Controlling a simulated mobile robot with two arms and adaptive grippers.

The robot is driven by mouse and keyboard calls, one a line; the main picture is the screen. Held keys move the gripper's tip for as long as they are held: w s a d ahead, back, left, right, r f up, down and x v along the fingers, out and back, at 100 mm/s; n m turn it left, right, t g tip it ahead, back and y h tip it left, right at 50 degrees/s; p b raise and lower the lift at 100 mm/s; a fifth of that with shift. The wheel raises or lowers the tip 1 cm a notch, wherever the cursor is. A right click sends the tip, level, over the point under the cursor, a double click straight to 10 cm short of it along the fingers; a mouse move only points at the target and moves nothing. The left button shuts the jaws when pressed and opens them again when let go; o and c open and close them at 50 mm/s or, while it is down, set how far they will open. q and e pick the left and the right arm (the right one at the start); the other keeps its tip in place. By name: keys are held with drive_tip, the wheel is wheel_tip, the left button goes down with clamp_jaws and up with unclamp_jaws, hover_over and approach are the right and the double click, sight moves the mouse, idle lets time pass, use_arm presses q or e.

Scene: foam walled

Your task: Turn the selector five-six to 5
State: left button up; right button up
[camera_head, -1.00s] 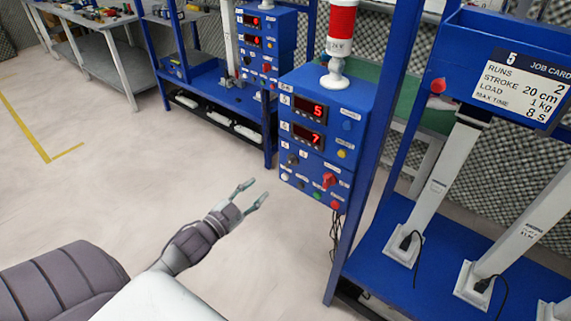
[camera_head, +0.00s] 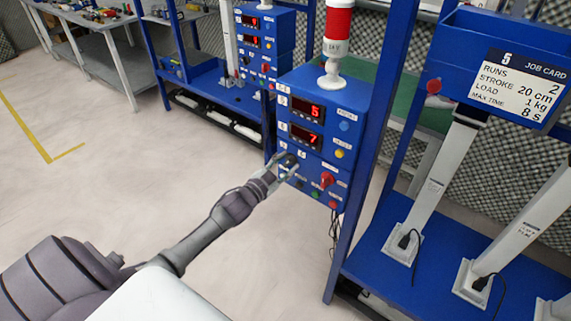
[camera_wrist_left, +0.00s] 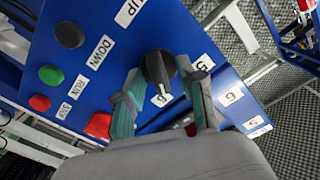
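The black selector knob (camera_wrist_left: 159,68) sits on the blue control box, with a label reading 5 (camera_wrist_left: 204,62) to its right and a label that looks like 6 (camera_wrist_left: 161,99) just below it. Its handle seems to run toward the lower label; its exact pointer is unclear. In the head view the selector (camera_head: 290,159) is partly covered by my left gripper (camera_head: 281,166). In the left wrist view the left gripper's (camera_wrist_left: 165,82) fingers are spread, one on each side of the knob, with visible gaps. I cannot tell if either touches it. My right gripper is not in view.
The blue control box (camera_head: 345,98) has two red displays, the lower reading 7. A red knob (camera_head: 327,180) and green button (camera_wrist_left: 51,75) are near the selector. A blue post (camera_head: 366,170) stands right of the box. Open floor (camera_head: 120,210) lies left.

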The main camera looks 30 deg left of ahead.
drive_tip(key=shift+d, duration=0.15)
use_arm(q)
clamp_jaws()
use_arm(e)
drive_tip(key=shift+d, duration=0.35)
use_arm(q)
drive_tip(key=shift+n, duration=0.3)
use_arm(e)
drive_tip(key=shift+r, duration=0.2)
use_arm(q)
drive_tip(key=shift+n+p, duration=0.6)
drive_tip(key=shift+n, duration=0.4)
drive_tip(key=n, duration=0.2)
drive_tip(key=shift+n+p, duration=0.35)
drive_tip(key=shift+n, duration=0.05)
drive_tip(key=n, duration=0.3)
drive_tip(key=shift+a, duration=0.1)
drive_tip(key=shift+n, duration=1.7)
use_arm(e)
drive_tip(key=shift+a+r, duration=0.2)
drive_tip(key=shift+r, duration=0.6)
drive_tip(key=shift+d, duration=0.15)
